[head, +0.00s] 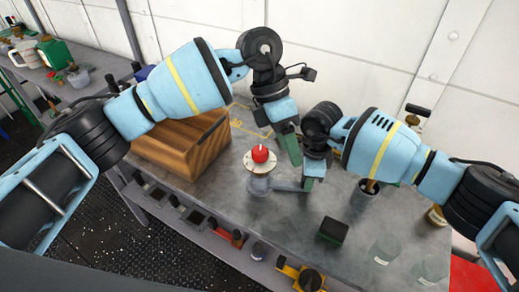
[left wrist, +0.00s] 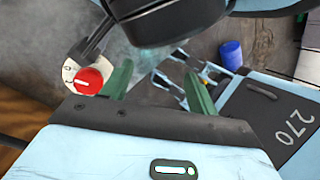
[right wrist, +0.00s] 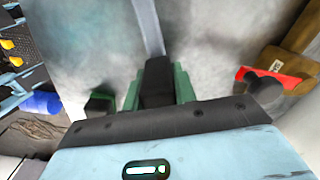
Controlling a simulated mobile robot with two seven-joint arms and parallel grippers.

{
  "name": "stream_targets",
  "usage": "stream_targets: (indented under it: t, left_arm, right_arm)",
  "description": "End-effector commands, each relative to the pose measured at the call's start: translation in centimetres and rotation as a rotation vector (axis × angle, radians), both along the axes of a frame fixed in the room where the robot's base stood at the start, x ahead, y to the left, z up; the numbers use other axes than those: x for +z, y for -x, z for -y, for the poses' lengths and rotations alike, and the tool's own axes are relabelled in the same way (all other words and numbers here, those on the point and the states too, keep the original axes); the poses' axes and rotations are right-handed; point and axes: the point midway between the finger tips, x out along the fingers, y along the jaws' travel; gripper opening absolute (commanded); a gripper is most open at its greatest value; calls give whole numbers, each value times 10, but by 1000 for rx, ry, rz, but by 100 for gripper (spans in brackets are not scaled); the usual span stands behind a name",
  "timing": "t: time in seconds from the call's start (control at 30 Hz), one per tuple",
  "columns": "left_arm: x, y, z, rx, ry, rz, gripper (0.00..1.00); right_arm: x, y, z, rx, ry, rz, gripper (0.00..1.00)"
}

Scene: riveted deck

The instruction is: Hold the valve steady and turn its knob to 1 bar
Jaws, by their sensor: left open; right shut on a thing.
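The valve stands upright on the grey bench, with a red knob (head: 260,154) on a pale round dial (head: 257,168) above a grey body (head: 260,185). A white line marks the knob. A grey bar runs right from the body to my right gripper (head: 308,184). In the right wrist view, my right gripper (right wrist: 157,88) is shut on the black end (right wrist: 157,75) of this grey bar (right wrist: 148,25). My left gripper (head: 290,145) is open and empty, right of the knob and apart from it. The left wrist view shows the knob (left wrist: 88,81) outside its fingers (left wrist: 160,88). The dial's markings are too small to read.
A wooden crate (head: 180,145) stands left of the valve. A dark green block (head: 333,229), clear glasses (head: 385,249) and a cup (head: 364,197) are on the right side. The bench's front edge is near the valve; free bench lies between valve and block.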

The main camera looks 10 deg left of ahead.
Motion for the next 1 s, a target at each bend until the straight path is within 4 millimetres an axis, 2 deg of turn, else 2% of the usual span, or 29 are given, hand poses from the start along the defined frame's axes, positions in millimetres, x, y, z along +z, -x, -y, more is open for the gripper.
stream_targets:
  t: [0.03,0.1,0.23,0.4,0.57,0.77,1.0]
  left_arm:
    - [7,-13,-13,13,-81,59,59]
    - [14,-28,-29,31,-177,123,59]
    - [28,-46,-52,64,-302,204,59]
    - [36,-55,-65,85,-372,246,59]
    - [35,-56,-65,86,-376,247,59]
    - [19,-55,-65,84,-374,244,59]
    - [-24,-55,-65,85,-373,243,59]
  right_arm:
    - [0,0,0,-1,1,0,0]
    - [0,0,0,-1,1,0,0]
    - [0,0,0,-1,1,0,0]
    - [0,0,0,-1,1,0,0]
    - [0,0,0,-1,1,0,0]
    - [0,0,0,0,0,0,0]
    - [0,0,0,0,0,0,0]
